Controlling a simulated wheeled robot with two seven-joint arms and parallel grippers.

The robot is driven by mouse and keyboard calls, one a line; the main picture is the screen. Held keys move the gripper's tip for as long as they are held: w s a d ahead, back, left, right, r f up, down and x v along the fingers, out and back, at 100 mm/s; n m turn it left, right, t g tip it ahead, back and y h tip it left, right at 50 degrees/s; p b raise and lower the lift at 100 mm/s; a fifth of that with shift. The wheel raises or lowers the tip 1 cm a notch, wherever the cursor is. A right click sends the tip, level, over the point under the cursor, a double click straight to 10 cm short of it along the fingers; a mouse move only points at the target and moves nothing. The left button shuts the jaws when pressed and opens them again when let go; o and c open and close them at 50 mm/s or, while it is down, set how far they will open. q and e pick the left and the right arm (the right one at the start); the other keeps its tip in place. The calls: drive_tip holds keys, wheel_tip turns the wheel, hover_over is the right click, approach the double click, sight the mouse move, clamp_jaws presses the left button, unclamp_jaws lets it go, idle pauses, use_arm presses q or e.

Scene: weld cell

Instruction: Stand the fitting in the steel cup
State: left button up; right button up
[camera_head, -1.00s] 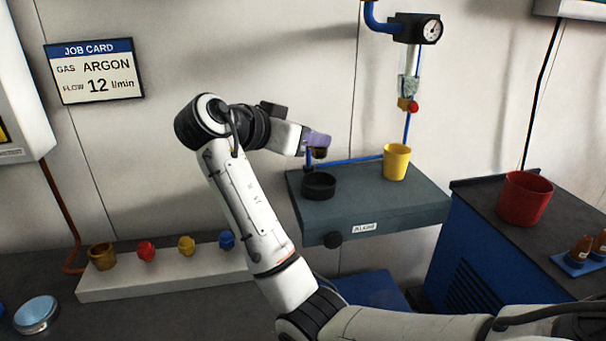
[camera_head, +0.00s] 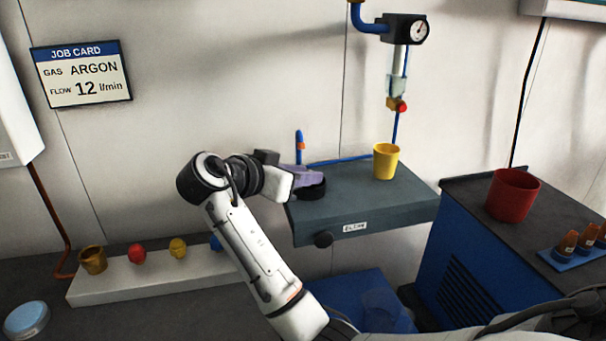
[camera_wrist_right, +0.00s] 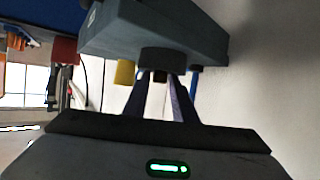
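The steel cup (camera_head: 316,193) appears as a low, dark round cup at the left end of the grey shelf. My right gripper (camera_head: 316,178) is right at the cup's rim, its purple fingers partly covering it. In the right wrist view the cup (camera_wrist_right: 163,60) is just beyond the tips of my right gripper (camera_wrist_right: 159,80). A small brown piece of the fitting (camera_wrist_right: 159,75) shows between the fingertips, which look closed on it. The rest of the fitting is hidden, so I cannot tell how deep it sits in the cup. My left gripper is out of view.
A yellow cup (camera_head: 386,162) stands on the grey shelf (camera_head: 350,208), right of the steel cup. An upright blue hose end (camera_head: 299,148) is close behind my gripper. A red bucket (camera_head: 512,196) stands on the blue cabinet. A white ledge (camera_head: 160,283) holds a brass cup and coloured pieces.

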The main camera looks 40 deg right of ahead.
drive_tip(key=shift+o, duration=0.9)
drive_tip(key=shift+r, duration=0.1)
drive_tip(key=shift+a, duration=0.15)
drive_tip(key=b+v, duration=0.1)
drive_tip(key=v, duration=1.1)
